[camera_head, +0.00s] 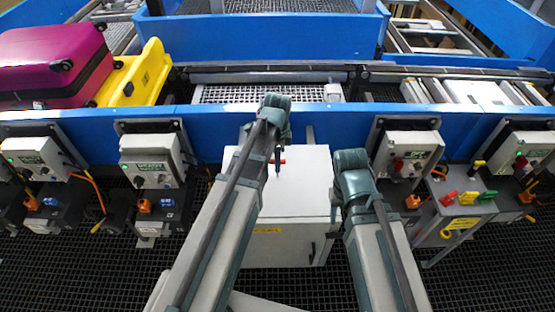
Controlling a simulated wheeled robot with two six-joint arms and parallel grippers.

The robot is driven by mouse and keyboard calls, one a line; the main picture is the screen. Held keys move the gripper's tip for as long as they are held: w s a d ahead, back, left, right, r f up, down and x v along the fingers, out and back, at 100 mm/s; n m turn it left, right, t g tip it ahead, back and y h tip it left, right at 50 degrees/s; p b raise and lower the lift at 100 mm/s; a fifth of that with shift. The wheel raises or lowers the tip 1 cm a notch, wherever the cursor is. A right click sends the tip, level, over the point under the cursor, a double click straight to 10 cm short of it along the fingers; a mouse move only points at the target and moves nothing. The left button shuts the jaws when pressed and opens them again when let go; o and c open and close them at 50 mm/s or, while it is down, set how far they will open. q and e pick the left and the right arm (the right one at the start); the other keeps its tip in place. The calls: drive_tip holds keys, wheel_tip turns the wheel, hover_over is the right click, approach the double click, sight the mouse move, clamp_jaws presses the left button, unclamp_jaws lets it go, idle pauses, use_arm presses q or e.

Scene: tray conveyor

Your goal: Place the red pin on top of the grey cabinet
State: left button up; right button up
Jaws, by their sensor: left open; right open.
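The grey cabinet (300,215), pale with a yellow label and a dark handle on its front, stands in the middle in front of the conveyor. A small red piece (283,161), perhaps the red pin, shows over the cabinet's top, right beside my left gripper (278,166). My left gripper points down there and is open; I cannot tell whether it touches the piece. A larger red pin-like piece (447,199) stands on the small grey stand at right. My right gripper (350,198) is open near the cabinet's right side, its fingers mostly hidden by its own wrist.
The small grey stand (462,213) also carries yellow and green pieces. Control boxes (152,158) line the blue conveyor side (225,120). Dark grating floor (85,262) is open at lower left.

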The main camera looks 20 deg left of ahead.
use_arm(q)
wheel_tip(320, 180, up, 12)
drive_tip(key=f+p, duration=0.1)
drive_tip(key=p, duration=1)
drive_tip(key=s+d+n+y, duration=0.1)
drive_tip(key=s+d+n, duration=0.9)
drive_tip(key=s, duration=0.5)
drive_tip(key=shift+s+d+r+n, duration=0.25)
drive_tip(key=shift+d+n, duration=0.15)
drive_tip(key=shift+n, duration=0.2)
